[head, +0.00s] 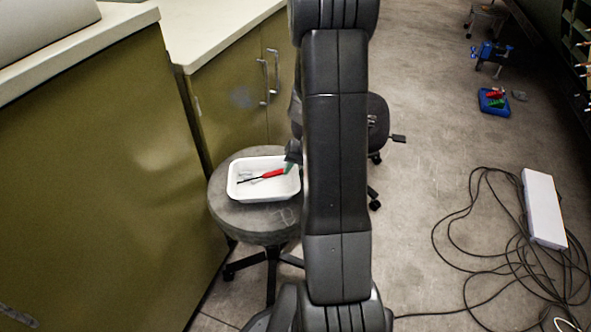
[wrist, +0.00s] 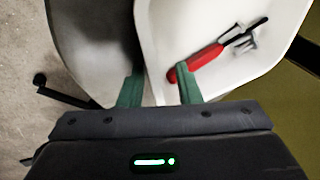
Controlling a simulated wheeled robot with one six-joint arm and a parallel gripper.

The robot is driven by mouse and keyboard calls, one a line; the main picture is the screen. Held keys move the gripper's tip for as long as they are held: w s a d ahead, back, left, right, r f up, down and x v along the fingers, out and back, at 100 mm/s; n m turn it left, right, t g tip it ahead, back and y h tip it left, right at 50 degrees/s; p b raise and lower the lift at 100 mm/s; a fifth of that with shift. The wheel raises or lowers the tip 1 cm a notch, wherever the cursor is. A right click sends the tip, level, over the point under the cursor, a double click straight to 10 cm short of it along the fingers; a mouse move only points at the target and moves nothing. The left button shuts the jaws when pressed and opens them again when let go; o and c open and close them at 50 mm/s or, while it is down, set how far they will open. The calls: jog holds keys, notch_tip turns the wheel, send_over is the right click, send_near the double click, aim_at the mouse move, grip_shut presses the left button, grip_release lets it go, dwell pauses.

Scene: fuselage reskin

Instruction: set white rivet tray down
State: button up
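The white rivet tray (head: 243,194) sits on a round grey stool (head: 245,226) in the head view. It holds a red-handled tool (head: 272,174) and small pale metal pieces. In the wrist view, the tray (wrist: 207,22) fills the upper right, with the red handle (wrist: 203,58) inside. My gripper (wrist: 160,78) is open. Its two green fingers stand apart, one on each side of the tray's near wall, the right one inside by the red handle. I cannot tell whether either finger touches the wall. In the head view, my arm hides the tray's right side and most of my gripper.
Olive cabinets (head: 100,170) with pale tops stand left of and behind the stool. A dark chair (head: 378,120) is partly hidden behind my arm. On the right floor lie a white box (head: 543,207), tangled black cables and a blue tray (head: 494,108).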

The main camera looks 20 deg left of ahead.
jog(key=w+p+v, duration=0.1)
jog(key=p+v, duration=0.2)
jog(key=v, duration=1)
jog(key=shift+s+r, duration=0.4)
jog(key=shift+s, duration=0.05)
